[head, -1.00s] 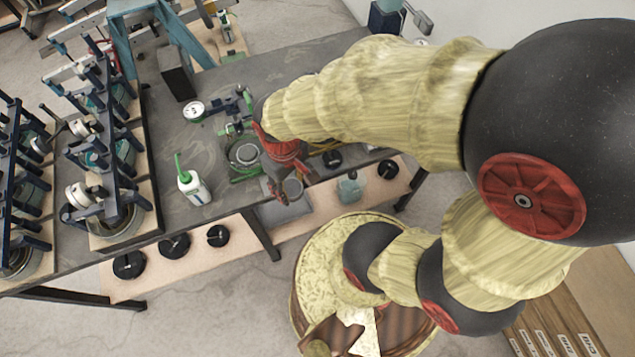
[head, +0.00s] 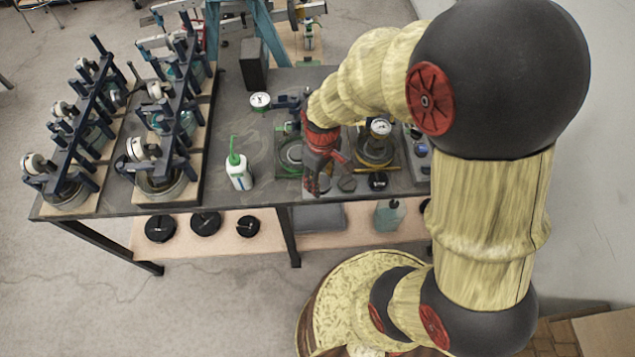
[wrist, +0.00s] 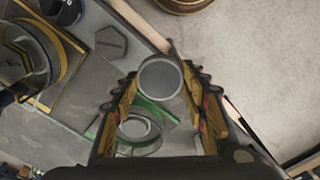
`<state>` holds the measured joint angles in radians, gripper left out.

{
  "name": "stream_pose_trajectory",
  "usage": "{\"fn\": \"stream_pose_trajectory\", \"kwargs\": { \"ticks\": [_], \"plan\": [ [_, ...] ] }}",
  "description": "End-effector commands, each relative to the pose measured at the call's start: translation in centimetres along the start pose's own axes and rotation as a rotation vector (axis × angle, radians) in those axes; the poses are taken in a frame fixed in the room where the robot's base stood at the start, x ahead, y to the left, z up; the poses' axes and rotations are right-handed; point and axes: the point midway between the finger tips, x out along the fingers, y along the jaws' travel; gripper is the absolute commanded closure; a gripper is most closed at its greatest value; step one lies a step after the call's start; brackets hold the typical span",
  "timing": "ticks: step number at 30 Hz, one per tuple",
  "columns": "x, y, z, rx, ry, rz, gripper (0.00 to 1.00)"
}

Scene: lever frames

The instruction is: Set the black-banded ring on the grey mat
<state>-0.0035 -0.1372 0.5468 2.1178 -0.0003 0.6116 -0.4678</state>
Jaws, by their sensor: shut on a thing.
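My gripper (head: 324,182) is over the front edge of the dark workbench (head: 262,205). In the wrist view its fingers (wrist: 161,92) are on both sides of a round grey ring (wrist: 160,78) with a thin dark rim, and it is shut on this ring. The ring is small and partly hidden in the head view. I take it to be the black-banded ring, though the band is hard to make out.
A green-framed ring fixture (wrist: 137,128) is close below the gripper. A grey hexagonal piece (wrist: 110,42) lies nearby. A white bottle with a green spout (head: 239,172) stands to the left. Black discs (head: 205,223) lie on the lower shelf.

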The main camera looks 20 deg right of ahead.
Motion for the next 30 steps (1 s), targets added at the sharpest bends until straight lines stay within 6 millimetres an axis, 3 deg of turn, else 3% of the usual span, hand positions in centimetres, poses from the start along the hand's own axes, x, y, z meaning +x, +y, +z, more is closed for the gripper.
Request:
{"fn": "stream_pose_trajectory", "kwargs": {
  "ticks": [3, 7, 14, 20, 30],
  "plan": [
    [2.4, 0.8, -1.3, 0.0, -0.005, -0.002, 0.87],
    [3.5, 1.3, -2.4, 0.0, -0.002, -0.001, 0.87],
    [4.6, 1.7, -3.1, 0.0, -0.002, -0.001, 0.87],
    [7.4, 1.7, -3.1, 0.0, -0.004, -0.002, 0.87],
    [7.7, 1.7, -3.2, 0.0, -0.001, -0.001, 0.87]
  ]
}}
